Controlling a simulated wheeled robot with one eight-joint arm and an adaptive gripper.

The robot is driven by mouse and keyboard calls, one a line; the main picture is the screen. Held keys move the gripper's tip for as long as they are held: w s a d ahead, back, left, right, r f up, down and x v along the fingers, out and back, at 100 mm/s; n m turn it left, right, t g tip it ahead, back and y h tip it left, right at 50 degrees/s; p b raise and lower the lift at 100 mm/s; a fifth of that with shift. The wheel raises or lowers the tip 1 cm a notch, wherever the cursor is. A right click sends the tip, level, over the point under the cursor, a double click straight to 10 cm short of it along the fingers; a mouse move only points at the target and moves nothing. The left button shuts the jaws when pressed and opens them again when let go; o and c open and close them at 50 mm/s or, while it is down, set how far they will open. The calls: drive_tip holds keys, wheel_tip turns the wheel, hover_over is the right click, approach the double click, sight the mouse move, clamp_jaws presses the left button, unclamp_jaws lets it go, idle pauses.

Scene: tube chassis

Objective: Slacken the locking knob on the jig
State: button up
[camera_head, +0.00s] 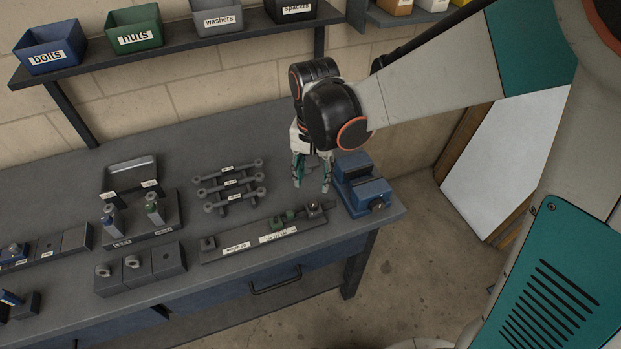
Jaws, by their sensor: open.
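A long dark grey jig (222,251) with white labels lies along the front of the bench. Two small green parts (283,219) sit on its right half. A small dark knob-like part (314,208) stands at its right end; I take it for the locking knob, but it is too small to be sure. My gripper (312,188) points down just behind and above that end, fingers apart and empty. It appears clear of the knob. The height of the gap cannot be told.
A blue vise (362,184) stands close to the right of my gripper. A rack of labelled bars (229,185) lies to the left. Several fixtures (138,270) fill the left bench. A shelf (180,45) with labelled bins is behind. The bench behind the rack is clear.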

sight(313, 205)
wheel_tip(313, 205, down, 11)
drive_tip(key=b, duration=0.7)
drive_tip(key=shift+r, duration=0.2)
clamp_jaws()
